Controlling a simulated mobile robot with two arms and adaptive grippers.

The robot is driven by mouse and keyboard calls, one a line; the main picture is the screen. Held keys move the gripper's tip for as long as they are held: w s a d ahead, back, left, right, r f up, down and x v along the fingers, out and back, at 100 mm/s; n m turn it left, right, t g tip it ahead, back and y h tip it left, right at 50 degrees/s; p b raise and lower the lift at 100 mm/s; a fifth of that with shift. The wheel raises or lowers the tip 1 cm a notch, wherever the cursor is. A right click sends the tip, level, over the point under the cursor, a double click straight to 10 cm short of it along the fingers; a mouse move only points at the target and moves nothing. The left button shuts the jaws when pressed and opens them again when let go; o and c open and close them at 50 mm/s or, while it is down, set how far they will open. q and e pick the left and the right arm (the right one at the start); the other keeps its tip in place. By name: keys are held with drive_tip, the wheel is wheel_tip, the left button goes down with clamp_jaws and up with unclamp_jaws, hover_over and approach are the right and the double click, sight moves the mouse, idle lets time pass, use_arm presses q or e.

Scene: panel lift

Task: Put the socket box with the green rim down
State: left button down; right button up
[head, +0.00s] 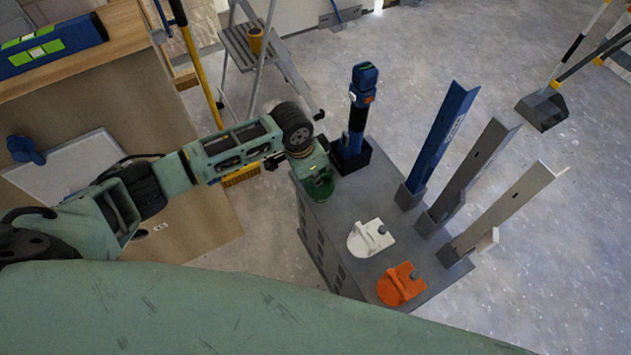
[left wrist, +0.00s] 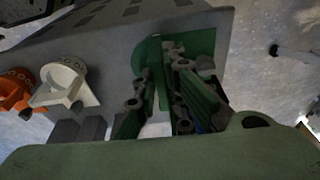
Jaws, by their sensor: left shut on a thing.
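The socket box with the green rim (head: 319,190) is at the left back corner of the grey cabinet's top, partly hidden under my left gripper (head: 312,168). In the left wrist view the green rim (left wrist: 203,46) shows between and beyond the fingers of the left gripper (left wrist: 163,75), which is shut on it. It appears at or very close to the cabinet top; I cannot tell whether it touches. A white-rimmed piece (head: 369,238) and an orange-rimmed piece (head: 400,285) sit in a row with it on the cabinet (head: 345,200). My right gripper is not in view.
A blue tool (head: 358,110) stands upright in a black holder just behind the green rim. Blue, grey and pale angled profiles (head: 440,140) stand in holders along the cabinet's right side. A wooden bench (head: 120,60) with a blue level is at the left.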

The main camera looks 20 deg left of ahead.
use_arm(q)
drive_tip(key=shift+s+a+x, duration=0.1)
drive_tip(key=shift+x, duration=0.6)
drive_tip(key=shift+s+a+x, duration=0.1)
drive_tip(key=shift+x, duration=0.55)
drive_tip(key=shift+f, duration=0.2)
drive_tip(key=c, duration=1.8)
unclamp_jaws()
drive_tip(key=shift+c, duration=0.2)
drive_tip(key=shift+r, duration=0.1)
drive_tip(key=p+v, duration=0.1)
drive_tip(key=v, duration=1.1)
